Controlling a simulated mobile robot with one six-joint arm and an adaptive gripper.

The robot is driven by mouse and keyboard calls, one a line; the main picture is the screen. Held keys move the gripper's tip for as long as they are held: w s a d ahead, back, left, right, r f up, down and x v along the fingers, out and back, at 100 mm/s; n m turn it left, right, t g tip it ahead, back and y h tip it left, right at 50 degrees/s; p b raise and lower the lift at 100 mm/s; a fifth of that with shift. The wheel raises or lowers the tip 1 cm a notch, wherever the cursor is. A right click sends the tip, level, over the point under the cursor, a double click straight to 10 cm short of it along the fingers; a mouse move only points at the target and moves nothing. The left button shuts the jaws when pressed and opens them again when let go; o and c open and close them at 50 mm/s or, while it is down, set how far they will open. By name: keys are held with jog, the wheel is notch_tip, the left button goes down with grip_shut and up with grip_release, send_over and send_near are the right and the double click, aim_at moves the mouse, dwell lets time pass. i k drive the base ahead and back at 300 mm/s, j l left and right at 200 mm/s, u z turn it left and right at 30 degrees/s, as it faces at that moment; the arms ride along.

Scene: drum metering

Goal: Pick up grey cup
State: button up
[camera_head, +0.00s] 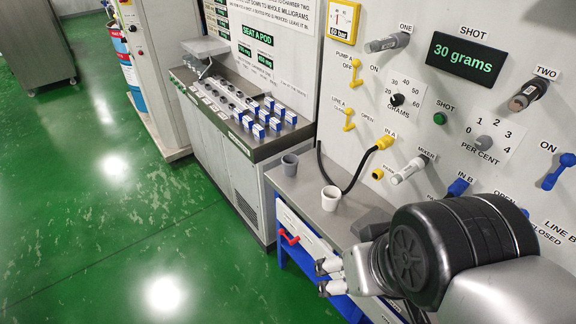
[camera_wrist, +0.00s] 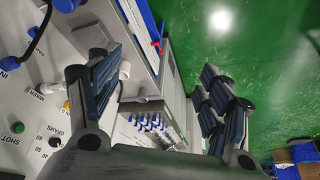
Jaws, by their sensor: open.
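My gripper (camera_head: 325,277) is out past the bench's front edge, clear of both cups. Its two fingers are spread with nothing between them, as the wrist view also shows (camera_wrist: 158,72).
A black hose (camera_head: 343,184) with a yellow end curves down behind the cups. The panel (camera_head: 420,120) with knobs and valves rises at the back. A counter (camera_head: 262,148) with blue-and-white pods stands to the left. A red handle (camera_head: 288,237) sits on the bench front. Green floor is open.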

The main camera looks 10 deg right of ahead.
aim_at(290, 161)
jog(key=i+j+z, duration=0.3)
jog(key=i+j, duration=0.3)
jog(key=i+j+z, duration=0.1)
jog(key=i+j, duration=0.25)
jog(key=i+j+z, duration=0.15)
jog(key=i+j, duration=0.15)
jog(key=i+j+z, duration=0.15)
jog(key=i+j, duration=0.15)
jog(key=j, duration=0.2)
jog(key=i+j+z, duration=0.15)
jog(key=j, duration=0.25)
jog(key=i+j+z, duration=0.15)
jog(key=i+j, duration=0.15)
jog(key=j, duration=0.2)
